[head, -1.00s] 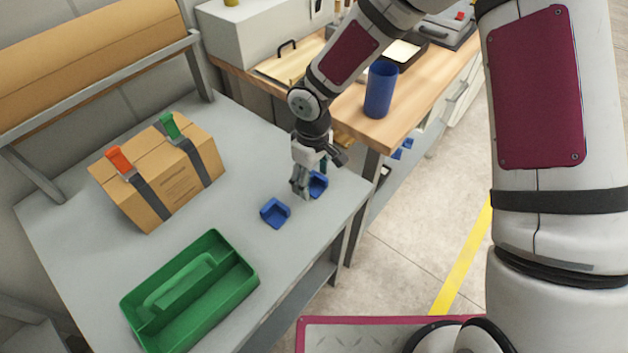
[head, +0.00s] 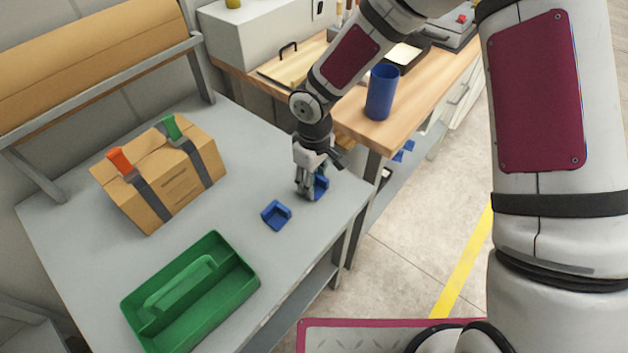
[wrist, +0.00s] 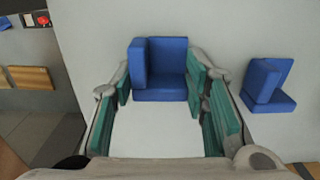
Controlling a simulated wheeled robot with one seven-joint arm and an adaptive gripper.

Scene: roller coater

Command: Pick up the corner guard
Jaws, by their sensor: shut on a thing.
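Two blue corner guards lie on the grey table. One corner guard (head: 321,186) is at my gripper (head: 308,193), near the table's right edge. In the wrist view this corner guard (wrist: 160,68) sits between the green pads of my gripper (wrist: 158,90), which touch it on both sides. My gripper is shut on it, pointing down at table level. The other corner guard (head: 276,214) lies a little to the left and nearer in the head view. It shows at the right in the wrist view (wrist: 268,84), apart from the fingers.
A green tote (head: 238,287) with a handle stands at the table's near end. A strapped cardboard box (head: 180,187) with orange and green clips stands at the left. A wooden bench (head: 405,118) with a blue cup (head: 382,92) is behind my gripper.

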